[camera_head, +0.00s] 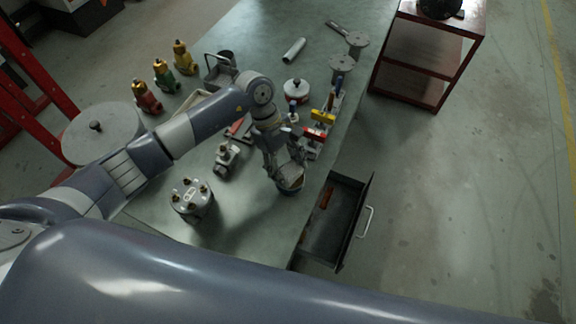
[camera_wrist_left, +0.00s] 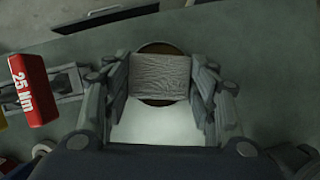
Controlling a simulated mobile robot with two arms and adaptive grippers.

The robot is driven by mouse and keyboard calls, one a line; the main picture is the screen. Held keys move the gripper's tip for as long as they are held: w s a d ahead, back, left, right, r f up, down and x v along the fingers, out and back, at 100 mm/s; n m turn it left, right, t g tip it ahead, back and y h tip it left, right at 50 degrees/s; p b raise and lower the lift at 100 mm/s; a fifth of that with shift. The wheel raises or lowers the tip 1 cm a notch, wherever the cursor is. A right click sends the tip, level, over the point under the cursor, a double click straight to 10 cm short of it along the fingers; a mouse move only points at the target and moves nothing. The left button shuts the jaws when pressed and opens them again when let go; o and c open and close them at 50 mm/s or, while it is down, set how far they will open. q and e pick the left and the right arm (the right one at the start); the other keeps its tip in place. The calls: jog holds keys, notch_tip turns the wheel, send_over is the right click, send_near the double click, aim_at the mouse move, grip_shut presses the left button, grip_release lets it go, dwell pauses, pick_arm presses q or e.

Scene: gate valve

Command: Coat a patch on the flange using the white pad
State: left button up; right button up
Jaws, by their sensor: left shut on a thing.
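My left gripper (camera_head: 281,160) is shut on the white pad (camera_wrist_left: 160,76), which has a wrinkled pale face between the two fingers in the left wrist view. The pad is over a round tin (camera_head: 290,186) near the table's front right edge. The tin's brown inside (camera_wrist_left: 158,48) shows around the pad; I cannot tell whether the pad touches it. A round grey metal piece with several studs on top (camera_head: 190,197), apparently the flange, stands on the table to the left of the gripper. My right gripper is not in view.
An open drawer (camera_head: 368,205) juts out right of the tin. Red and yellow blocks (camera_head: 320,124) stand behind the gripper, the red one also in the wrist view (camera_wrist_left: 30,88). A small valve (camera_head: 226,157) stands between flange and gripper. Colored valves (camera_head: 163,75) line the left edge.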

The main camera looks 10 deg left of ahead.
aim_at(288, 169)
pick_arm(q)
jog(key=shift+r+p, duration=1.1)
jog(key=shift+r, duration=1.45)
jog(key=shift+r+p, duration=0.3)
jog(key=shift+r, duration=0.55)
jog(key=shift+r, duration=0.15)
